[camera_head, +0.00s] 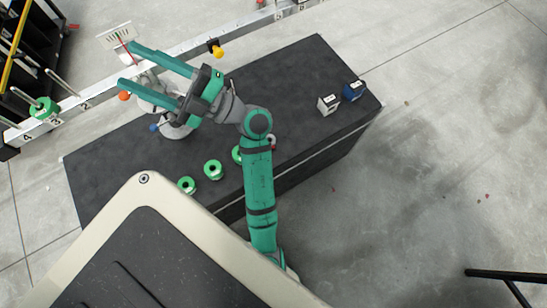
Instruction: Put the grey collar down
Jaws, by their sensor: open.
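My gripper (128,66) is open, its two long green fingers pointing up-left over the back left of the dark table (290,75), near the numbered rail. No collar can be made out clearly between the fingers. A pale grey rounded thing (176,131) shows below the lower finger, mostly hidden by my gripper. A small pale ring (273,141) shows beside my arm, partly hidden; I cannot tell whether it is the grey collar. Green collars stand in a row near the table's front edge: one (187,185), another (213,169), and one (236,154) partly behind my arm.
The rail (88,97) with pegs runs along the back; a green collar (43,108) sits on a left peg. A yellow knob (218,52) and a white card (116,36) are by the rail. White (328,104) and blue (354,91) blocks stand right. The table's middle right is clear.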

